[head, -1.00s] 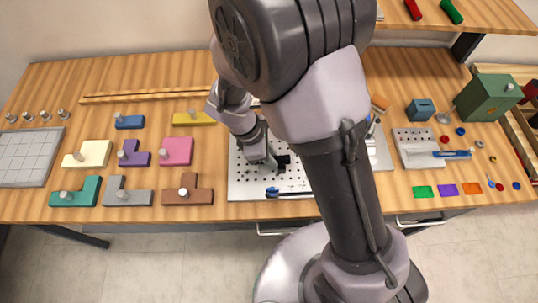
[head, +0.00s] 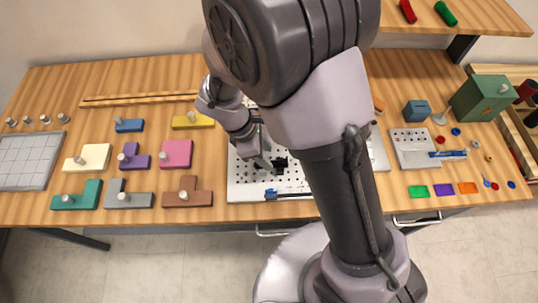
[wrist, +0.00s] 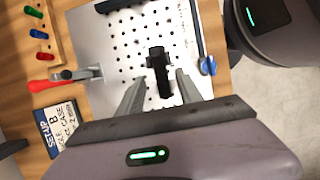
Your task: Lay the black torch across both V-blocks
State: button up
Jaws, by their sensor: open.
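In the head view, the torch (head: 281,165) shows as a small dark shape beside my gripper (head: 266,163). In the wrist view, my gripper (wrist: 161,78) is open. Its two fingers point toward the torch, one to each side of its near end, with gaps visible. I cannot make out the V-blocks; my arm covers much of the plate in the head view.
A dark bar with a blue end (head: 272,193) lies along the plate's front edge. A red-handled clamp (wrist: 70,78) and a label card (wrist: 62,122) are left in the wrist view. Coloured knobbed blocks (head: 176,153) stand left; a green box (head: 482,97) stands right.

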jog(key=p+v, duration=0.3)
jog(key=v, duration=0.6)
jog(key=s+d+r+m+t+y, duration=0.3)
jog(key=s+d+r+m, duration=0.2)
jog(key=r+m, duration=0.4)
jog(key=s+d+r+m+t+y, duration=0.2)
jog(key=s+d+r+m, duration=0.4)
jog(key=r+m, duration=0.4)
jog(key=m+y, duration=0.1)
jog(key=m, duration=0.2)
jog(key=shift+s+r+t, duration=0.15)
jog(key=shift+t, duration=0.25)
jog(key=shift+a, duration=0.1)
notch_tip(320, 180, down, 10)
jog(key=b, duration=1)
